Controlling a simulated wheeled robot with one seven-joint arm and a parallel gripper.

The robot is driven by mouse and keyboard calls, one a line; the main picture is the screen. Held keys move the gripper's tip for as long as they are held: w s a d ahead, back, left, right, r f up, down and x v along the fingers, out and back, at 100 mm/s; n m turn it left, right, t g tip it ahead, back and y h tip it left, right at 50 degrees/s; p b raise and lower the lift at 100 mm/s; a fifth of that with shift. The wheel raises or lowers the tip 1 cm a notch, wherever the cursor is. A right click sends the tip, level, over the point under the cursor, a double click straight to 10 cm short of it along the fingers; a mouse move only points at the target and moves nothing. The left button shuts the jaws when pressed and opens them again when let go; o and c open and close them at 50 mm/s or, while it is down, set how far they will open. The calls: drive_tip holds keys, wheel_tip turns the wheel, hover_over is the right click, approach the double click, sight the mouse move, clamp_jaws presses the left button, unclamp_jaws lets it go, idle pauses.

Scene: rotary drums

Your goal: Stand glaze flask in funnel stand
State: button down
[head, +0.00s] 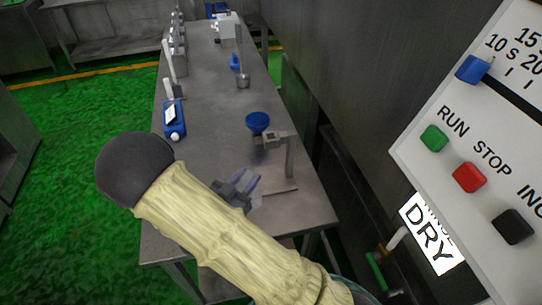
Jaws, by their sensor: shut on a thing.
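My gripper (235,190) is low over the near part of the long grey table, at the end of my pale-sleeved arm. It is shut on a pale, purple-tinted thing (246,183), which looks like the glaze flask. My gripper hides part of it, and I cannot tell whether it touches the table. A grey funnel stand (290,158) with a post and side clamp stands just to the right and beyond my gripper. A blue funnel (257,122) shows at the clamp's far left; I cannot tell whether the stand holds it. The held thing is apart from the clamp.
A blue bottle with a white label (174,118) is at the table's left edge. Farther back are another stand (240,75), a second blue funnel (235,62) and several grey devices. A control panel (480,150) is close on the right. The table's middle (210,100) is clear.

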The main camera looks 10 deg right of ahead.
drive_tip(key=p+x, duration=0.1)
drive_tip(key=x, duration=0.7)
drive_tip(key=shift+w+d, duration=0.1)
drive_tip(key=w+d, duration=0.1)
drive_tip(key=w+d+f+p, duration=0.1)
drive_tip(key=w+d, duration=0.1)
drive_tip(key=shift+w+f+p, duration=0.1)
drive_tip(key=shift+f+p, duration=0.2)
drive_tip(key=shift+p, duration=0.1)
drive_tip(key=shift+f, duration=0.1)
drive_tip(key=c, duration=1.3)
unclamp_jaws()
